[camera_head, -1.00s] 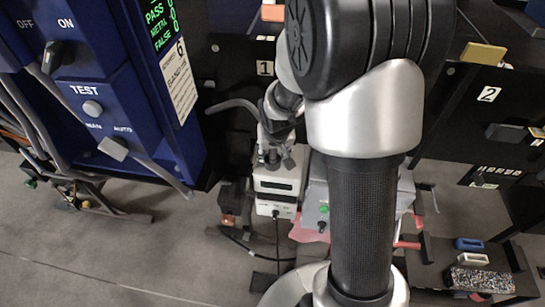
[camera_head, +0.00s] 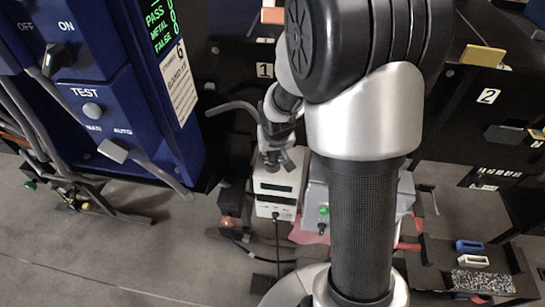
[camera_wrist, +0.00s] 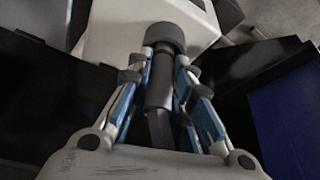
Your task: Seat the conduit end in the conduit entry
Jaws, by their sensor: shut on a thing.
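My gripper (camera_head: 272,159) points down just above or at the top of a white box with a dark display (camera_head: 276,186). In the wrist view my gripper (camera_wrist: 165,72) is shut on a dark grey cylindrical piece, which I take as the conduit end (camera_wrist: 160,85). A wider dark collar (camera_wrist: 166,38) lies at its far end, in front of the white box (camera_wrist: 105,28). I cannot tell whether the collar belongs to the conduit or the box. A grey curved tube (camera_head: 232,106) shows left of my gripper in the head view. I cannot make out the conduit entry.
A blue control panel (camera_head: 120,90) with switches stands close at the left. A grey box with a green button (camera_head: 320,205) stands right of the white box, partly behind my arm. Black panels marked 1 and 2 stand behind. A black tray (camera_head: 435,255) lies at the lower right.

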